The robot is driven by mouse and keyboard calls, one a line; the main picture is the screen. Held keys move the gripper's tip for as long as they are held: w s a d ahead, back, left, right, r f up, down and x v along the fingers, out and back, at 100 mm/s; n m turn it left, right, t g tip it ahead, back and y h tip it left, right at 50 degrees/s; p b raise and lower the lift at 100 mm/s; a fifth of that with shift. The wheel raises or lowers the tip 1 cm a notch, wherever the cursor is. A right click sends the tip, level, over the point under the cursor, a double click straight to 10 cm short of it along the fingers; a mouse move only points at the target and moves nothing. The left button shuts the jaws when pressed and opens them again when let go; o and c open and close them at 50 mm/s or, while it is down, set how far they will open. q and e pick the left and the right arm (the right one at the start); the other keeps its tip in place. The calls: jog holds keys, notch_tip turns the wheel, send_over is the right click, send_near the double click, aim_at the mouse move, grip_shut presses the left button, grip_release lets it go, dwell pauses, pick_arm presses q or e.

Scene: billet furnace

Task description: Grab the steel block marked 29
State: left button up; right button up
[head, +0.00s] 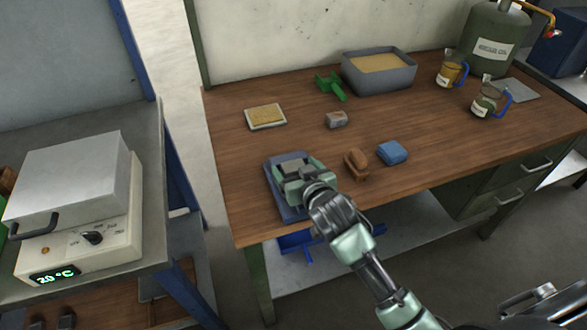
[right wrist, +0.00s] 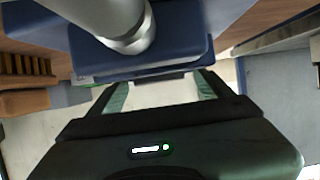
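A small grey steel block (head: 336,119) lies on the wooden workbench (head: 240,190), behind and to the right of my right gripper; no number can be read on it. My right gripper (head: 297,168) is over a blue tray (head: 286,212) at the bench's front left. Grey shapes show between its fingers, but I cannot tell whether they are a block or gripper parts. In the right wrist view the fingers of the right gripper (right wrist: 161,84) are wide apart, with a pale surface between them. My left gripper is not in view.
A brown brush (head: 356,163) and a blue sponge (head: 393,153) lie right of the gripper. A yellow pad (head: 266,117), green object (head: 331,86), sand-filled bin (head: 379,72) and jugs (head: 488,101) stand farther back. A furnace (head: 75,215) reading 20 °C stands left, across a gap.

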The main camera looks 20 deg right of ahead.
grip_shut()
jog(key=shift+r, duration=0.1)
jog(key=shift+w+r, duration=0.1)
jog(key=shift+r, duration=0.05)
